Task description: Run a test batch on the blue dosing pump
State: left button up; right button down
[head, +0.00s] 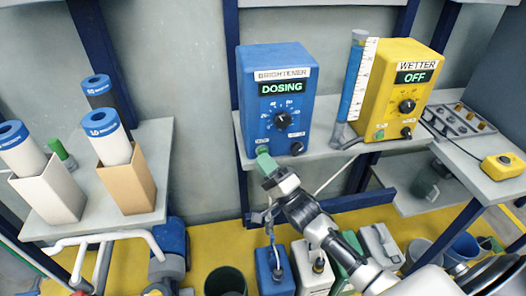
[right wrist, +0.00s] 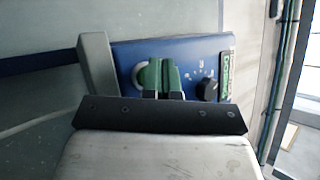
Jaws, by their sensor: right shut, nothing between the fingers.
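The blue dosing pump (head: 275,88) stands on the shelf, labelled BRIGHTENER. Its green display (head: 282,87) reads DOSING. It has a black dial (head: 283,120) with marks around it and a smaller dark knob (head: 297,148) at lower right. My right gripper (head: 264,157) is shut and empty, its green fingertips at the pump's lower left front, hiding part of it. In the right wrist view the shut fingers (right wrist: 158,75) are against or just before the blue panel (right wrist: 190,58); contact cannot be told. A measuring tube with blue content (head: 353,85) stands right of the pump. My left gripper is out of view.
A yellow pump (head: 405,75) labelled WETTER reads OFF, close to the right of the tube. Rolls in boxes (head: 125,175) stand on the left shelf. Several canisters and buckets (head: 225,282) are on the floor below. A yellow switch box (head: 503,166) sits at right.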

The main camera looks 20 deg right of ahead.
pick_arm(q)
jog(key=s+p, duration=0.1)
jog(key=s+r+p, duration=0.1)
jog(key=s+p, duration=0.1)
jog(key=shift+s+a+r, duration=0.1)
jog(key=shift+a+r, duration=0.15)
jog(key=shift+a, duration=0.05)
pick_arm(e)
jog(key=s+a, duration=0.1)
jog(key=s, duration=0.5)
jog(key=shift+a, duration=0.25)
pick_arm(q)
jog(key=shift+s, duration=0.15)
pick_arm(e)
jog(key=shift+f, duration=0.1)
dwell(0.5)
